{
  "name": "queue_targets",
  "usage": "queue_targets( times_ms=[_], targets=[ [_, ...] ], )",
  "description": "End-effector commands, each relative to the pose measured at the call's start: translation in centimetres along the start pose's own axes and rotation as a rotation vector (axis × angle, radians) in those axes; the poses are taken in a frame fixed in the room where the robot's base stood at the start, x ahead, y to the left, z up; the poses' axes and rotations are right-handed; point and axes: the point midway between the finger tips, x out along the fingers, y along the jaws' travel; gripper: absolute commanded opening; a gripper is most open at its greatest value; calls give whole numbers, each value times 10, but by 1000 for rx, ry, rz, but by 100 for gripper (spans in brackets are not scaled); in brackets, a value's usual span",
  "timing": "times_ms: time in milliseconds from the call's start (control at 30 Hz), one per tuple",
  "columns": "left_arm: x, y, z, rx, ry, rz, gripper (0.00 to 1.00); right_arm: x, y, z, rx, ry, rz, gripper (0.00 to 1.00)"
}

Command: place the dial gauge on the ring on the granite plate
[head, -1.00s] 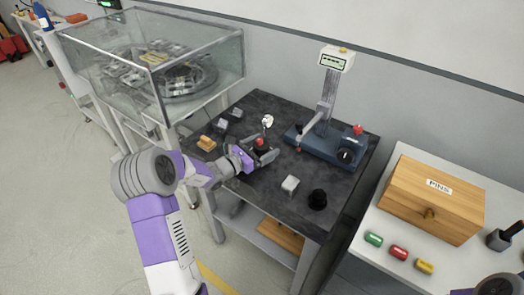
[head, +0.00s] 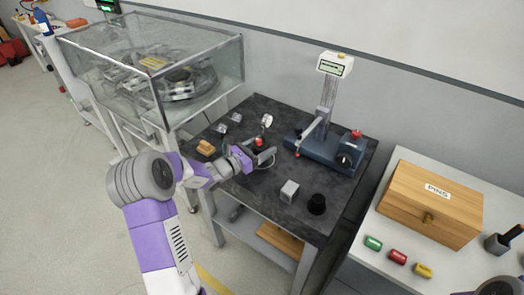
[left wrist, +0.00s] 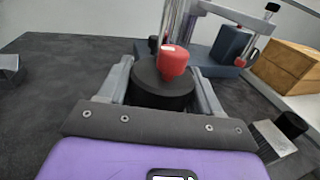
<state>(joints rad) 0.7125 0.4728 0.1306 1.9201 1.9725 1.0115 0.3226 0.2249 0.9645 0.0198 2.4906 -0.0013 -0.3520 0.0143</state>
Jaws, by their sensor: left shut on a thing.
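The dial gauge has a white round dial (head: 267,120) on a thin post, a red knob (head: 259,142) and a black round base. My left gripper (head: 260,155) is shut on that base over the granite plate (head: 245,194), the dark table top. The left wrist view shows the black base (left wrist: 163,88) between the two grey fingers, with the red knob on top. Whether the base touches the plate is not clear. My right gripper is not in view.
A blue comparator stand (head: 322,148) stands behind and right of the gauge. A grey block (head: 289,190) and a black knob-like piece (head: 316,204) lie in front right. An orange-brown block (head: 205,148) and small grey blocks lie left. A glass case (head: 150,70) stands left.

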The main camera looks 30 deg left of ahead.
Motion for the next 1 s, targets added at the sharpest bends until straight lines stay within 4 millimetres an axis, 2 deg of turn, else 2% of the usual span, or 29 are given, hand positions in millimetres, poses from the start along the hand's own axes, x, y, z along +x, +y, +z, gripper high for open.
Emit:
queue_targets(
  times_ms=[33,133,300,400,833,1000],
  targets=[
    [0,0,18,6,-6,-1,6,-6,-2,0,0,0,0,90],
    [0,0,39,6,-7,-1,6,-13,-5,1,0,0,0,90],
    [1,-1,66,4,-5,-2,6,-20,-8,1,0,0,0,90],
    [0,-1,76,3,-5,-2,6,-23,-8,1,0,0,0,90],
    [0,0,80,1,-3,-1,6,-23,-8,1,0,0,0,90],
    [0,0,62,-1,-2,-2,6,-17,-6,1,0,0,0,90]
  ],
)
